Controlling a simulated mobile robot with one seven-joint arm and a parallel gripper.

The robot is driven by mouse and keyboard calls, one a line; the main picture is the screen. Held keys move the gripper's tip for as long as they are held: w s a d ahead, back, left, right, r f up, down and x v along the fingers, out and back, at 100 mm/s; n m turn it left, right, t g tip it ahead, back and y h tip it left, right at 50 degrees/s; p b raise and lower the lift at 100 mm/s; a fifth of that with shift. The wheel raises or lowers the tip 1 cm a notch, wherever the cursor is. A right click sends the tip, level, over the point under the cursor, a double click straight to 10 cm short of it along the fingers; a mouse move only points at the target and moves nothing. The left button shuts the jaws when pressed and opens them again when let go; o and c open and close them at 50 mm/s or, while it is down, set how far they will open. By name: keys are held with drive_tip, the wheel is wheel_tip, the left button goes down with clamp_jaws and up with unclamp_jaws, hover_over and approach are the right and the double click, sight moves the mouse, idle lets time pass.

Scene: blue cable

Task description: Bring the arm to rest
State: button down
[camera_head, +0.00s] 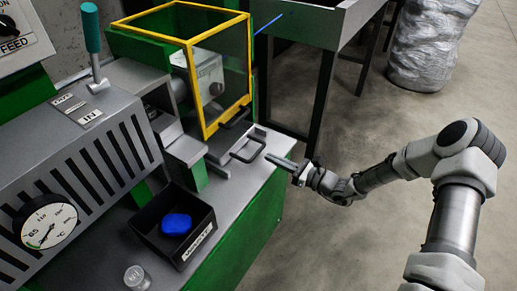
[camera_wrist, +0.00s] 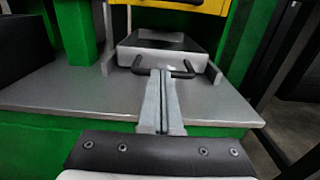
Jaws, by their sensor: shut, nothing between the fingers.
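My gripper (camera_head: 272,158) is shut and empty, at the end of my arm reaching in from the right in the head view. It points left towards a dark bar handle (camera_head: 249,150) at the front of the green machine. In the wrist view my closed fingers (camera_wrist: 161,78) overlap the middle of the handle (camera_wrist: 188,70) on a grey block. I cannot tell whether they touch it. A blue piece of cable (camera_head: 268,24) shows at the edge of the grey trough at the back.
A yellow-framed clear guard (camera_head: 190,42) stands above the handle. A black bin (camera_head: 150,238) holds a blue lump (camera_head: 176,224), with a small clear jar (camera_head: 137,278) nearby. A wrapped grey roll (camera_head: 425,45) stands at the back right. The floor at right is open.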

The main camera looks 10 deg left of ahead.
drive_tip(key=shift+v, duration=1.5)
drive_tip(key=s+d+r+n+g+h, duration=0.3)
drive_tip(key=s+r+n+g+h, duration=0.45)
drive_tip(key=s+r+n, duration=0.55)
drive_tip(key=s+d+r+n+t+h, duration=0.7)
drive_tip(key=s+d+r+n+h, duration=0.25)
drive_tip(key=s+d+r, duration=0.5)
wheel_tip(320, 180, up, 20)
drive_tip(key=w+d+p, duration=0.1)
drive_tip(key=d+p, duration=0.1)
drive_tip(key=p, duration=1.7)
drive_tip(key=shift+d+r, duration=0.15)
drive_tip(key=shift+d, duration=0.25)
drive_tip(key=shift+m, duration=0.25)
